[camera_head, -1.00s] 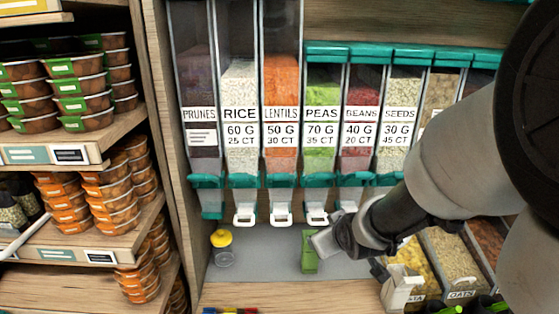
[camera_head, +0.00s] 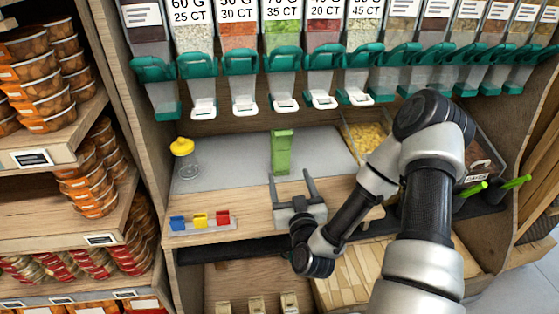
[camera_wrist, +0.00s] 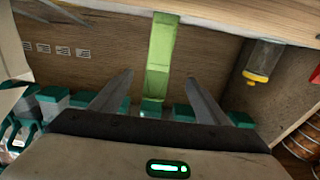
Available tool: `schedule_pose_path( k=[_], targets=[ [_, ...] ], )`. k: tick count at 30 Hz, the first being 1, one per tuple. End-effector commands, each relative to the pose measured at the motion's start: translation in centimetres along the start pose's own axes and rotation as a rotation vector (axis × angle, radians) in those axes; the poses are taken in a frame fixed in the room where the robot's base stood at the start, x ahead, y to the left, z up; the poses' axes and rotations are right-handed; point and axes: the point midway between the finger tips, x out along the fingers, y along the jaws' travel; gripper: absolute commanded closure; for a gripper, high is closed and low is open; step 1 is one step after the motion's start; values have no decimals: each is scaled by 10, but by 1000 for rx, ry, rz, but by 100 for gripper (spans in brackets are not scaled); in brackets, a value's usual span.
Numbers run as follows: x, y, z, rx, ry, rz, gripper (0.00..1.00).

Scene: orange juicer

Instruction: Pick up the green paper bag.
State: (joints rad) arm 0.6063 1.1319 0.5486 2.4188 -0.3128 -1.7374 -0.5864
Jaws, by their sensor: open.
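The green paper bag (camera_head: 282,152) stands upright on the grey counter surface in the head view, below the dispensers. In the wrist view the green paper bag (camera_wrist: 162,50) shows beyond my fingers, between their tips as seen there. My gripper (camera_head: 293,183) is open and empty in front of the bag, near the counter's front edge, with its two fingers pointing toward the bag. My gripper also shows in the wrist view (camera_wrist: 160,88), with its fingers spread wide. A gap shows between the fingertips and the bag.
Dispensers with white spouts (camera_head: 283,103) hang above the bag. A yellow-lidded jar (camera_head: 184,158) stands at the left of the counter. Blue, yellow and red clips (camera_head: 200,219) lie at the front left. A bin of yellow pasta (camera_head: 366,138) is to the right. The counter around the bag is clear.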

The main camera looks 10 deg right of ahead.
Motion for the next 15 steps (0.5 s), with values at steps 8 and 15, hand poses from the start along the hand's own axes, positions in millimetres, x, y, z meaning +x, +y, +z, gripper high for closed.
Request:
schedule_pose_path(
  k=[8, 15],
  targets=[
    [57, 1, -1, 0, 4, 2, 31],
    [102, 0, -1, 0, 2, 1, 31]
  ],
)
